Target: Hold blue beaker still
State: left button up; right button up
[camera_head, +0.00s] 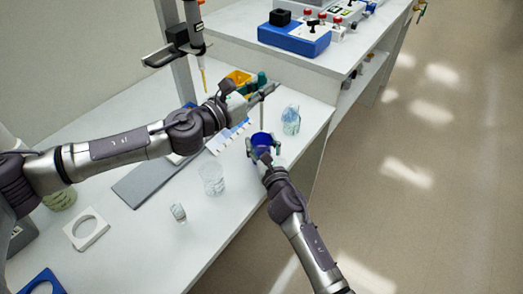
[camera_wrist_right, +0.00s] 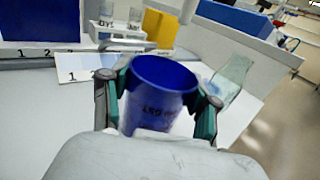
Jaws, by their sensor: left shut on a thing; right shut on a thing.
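The blue beaker (camera_head: 261,139) stands upright on the white bench near its right edge. My right gripper (camera_head: 263,148) is shut on it, one finger on each side. In the right wrist view the beaker (camera_wrist_right: 158,100) fills the space between the two green-padded fingers (camera_wrist_right: 160,92), its open rim and dark writing showing. Its inside bottom is hidden. My left gripper (camera_head: 258,85) is above and behind the beaker, shut on a thin rod (camera_head: 262,112) that hangs down toward the beaker's mouth. I cannot tell whether the rod's tip is inside.
A clear flask (camera_head: 291,120) stands right of the beaker. A clear beaker (camera_head: 212,179) and a small glass (camera_head: 178,212) stand to the left. A pipette (camera_head: 196,45) hangs at the back. The bench's right edge is close.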

dwell(0.4)
jog(key=o, duration=1.3)
jog(key=shift+c, duration=0.2)
